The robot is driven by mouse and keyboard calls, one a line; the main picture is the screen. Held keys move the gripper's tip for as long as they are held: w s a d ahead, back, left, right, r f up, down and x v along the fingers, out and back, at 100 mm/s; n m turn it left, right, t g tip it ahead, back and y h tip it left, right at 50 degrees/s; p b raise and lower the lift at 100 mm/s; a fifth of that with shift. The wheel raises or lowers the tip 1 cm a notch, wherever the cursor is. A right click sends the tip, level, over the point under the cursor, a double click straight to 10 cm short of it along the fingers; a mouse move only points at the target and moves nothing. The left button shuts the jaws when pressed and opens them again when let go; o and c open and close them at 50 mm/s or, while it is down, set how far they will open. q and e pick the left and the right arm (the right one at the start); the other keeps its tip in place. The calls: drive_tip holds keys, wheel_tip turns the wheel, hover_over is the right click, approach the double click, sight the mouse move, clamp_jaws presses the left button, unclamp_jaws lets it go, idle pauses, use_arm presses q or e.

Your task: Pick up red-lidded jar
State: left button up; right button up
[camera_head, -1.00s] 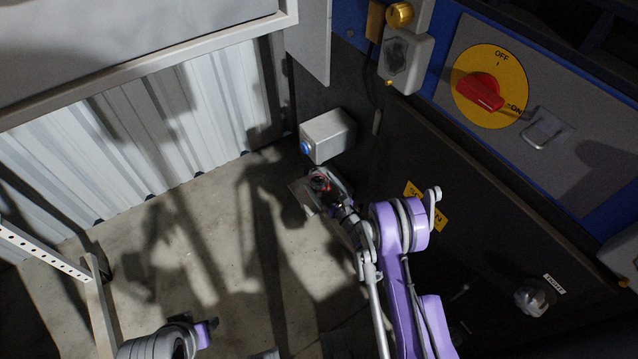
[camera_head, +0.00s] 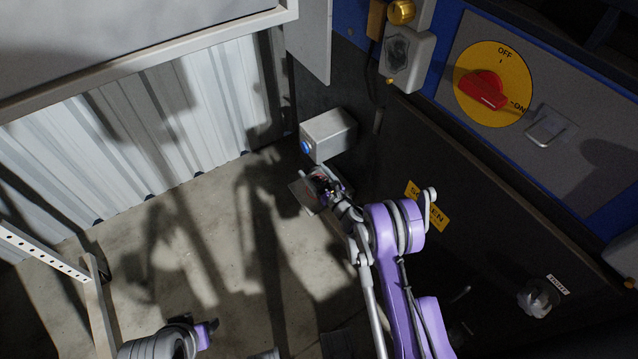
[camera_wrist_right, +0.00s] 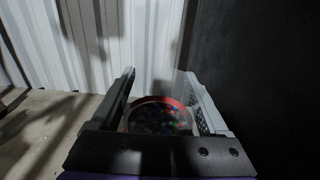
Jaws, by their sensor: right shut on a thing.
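The red-lidded jar (camera_wrist_right: 160,117) sits between the two fingers of my right gripper (camera_wrist_right: 160,100) in the right wrist view. A red ring shows along its edge, with small multicoloured bits inside it. In the head view the jar is small and dark and mostly hidden by my right gripper (camera_head: 325,187), which is shut on it above a small grey plate (camera_head: 304,197). I cannot tell from the head view whether the jar touches the plate. Part of my left arm shows at the bottom left, but I do not see its fingertips.
A grey box with a blue button (camera_head: 328,136) is just above my right gripper. A dark machine panel with a red switch (camera_head: 484,88) fills the right side. A white corrugated wall (camera_head: 150,140) stands at the left. A perforated rack (camera_head: 45,250) is at lower left. Concrete floor lies between.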

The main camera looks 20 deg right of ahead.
clamp_jaws()
drive_tip(key=shift+r, duration=0.15)
